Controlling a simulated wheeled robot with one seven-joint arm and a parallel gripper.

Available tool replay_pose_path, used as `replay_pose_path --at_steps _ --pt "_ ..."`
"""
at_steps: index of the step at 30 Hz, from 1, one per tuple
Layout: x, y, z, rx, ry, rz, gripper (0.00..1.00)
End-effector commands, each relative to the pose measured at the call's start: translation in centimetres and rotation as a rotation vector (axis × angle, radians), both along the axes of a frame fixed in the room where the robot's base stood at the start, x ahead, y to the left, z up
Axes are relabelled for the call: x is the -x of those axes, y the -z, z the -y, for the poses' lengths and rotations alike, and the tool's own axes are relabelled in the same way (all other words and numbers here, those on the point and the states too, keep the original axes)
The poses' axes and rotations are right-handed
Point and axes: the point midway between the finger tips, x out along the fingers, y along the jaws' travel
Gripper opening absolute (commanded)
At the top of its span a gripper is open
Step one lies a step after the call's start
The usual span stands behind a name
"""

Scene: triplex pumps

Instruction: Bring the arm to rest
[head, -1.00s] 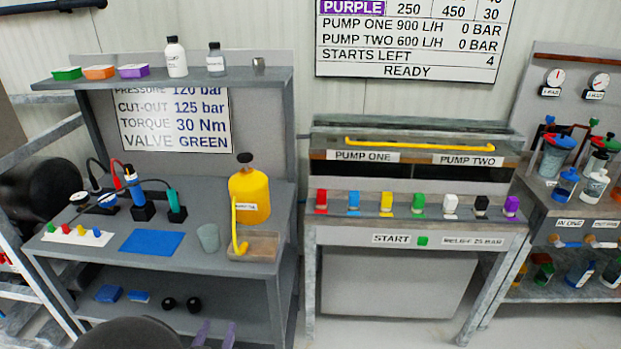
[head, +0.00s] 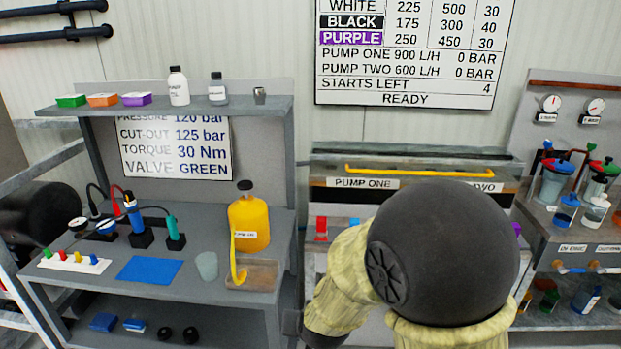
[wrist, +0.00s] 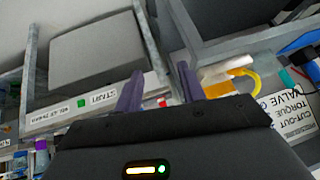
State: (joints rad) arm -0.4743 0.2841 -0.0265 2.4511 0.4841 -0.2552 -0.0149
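My arm (head: 440,255), with a large dark round joint and a pale yellow cover, stands raised in front of the pump bench in the head view. It hides part of the PUMP TWO label and most of the row of coloured parts. My gripper (wrist: 160,82) shows in the wrist view with its two purple fingers apart and nothing between them. The gripper fingers are not visible in the head view. In the wrist view the bench front with the START label (wrist: 98,98) and green button lies beyond the fingers, tilted.
The pump bench (head: 340,208) carries a yellow handle bar (head: 430,172). To its left a grey workbench (head: 85,262) holds a yellow jug (head: 248,222), a clear cup (head: 207,265) and a blue mat (head: 150,269). Gauges and bottles crowd the right bench (head: 540,225).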

Motion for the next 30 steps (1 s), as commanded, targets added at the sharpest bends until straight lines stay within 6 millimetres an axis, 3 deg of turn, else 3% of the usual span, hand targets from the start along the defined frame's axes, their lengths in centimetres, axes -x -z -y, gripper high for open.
replay_pose_path --at_steps 1,6,18,20,30 --pt "0.5 -0.5 2.0 0.006 0.002 -0.032 0.4" --pt "3.4 -1.2 7.4 0.053 -0.021 -0.163 0.4" --pt "9.8 -2.2 15.5 0.158 -0.02 -0.367 0.4" --pt "10.7 -2.3 16.5 0.172 -0.016 -0.395 0.4" --pt "10.5 -7.3 16.2 0.171 -0.022 -0.392 0.4"
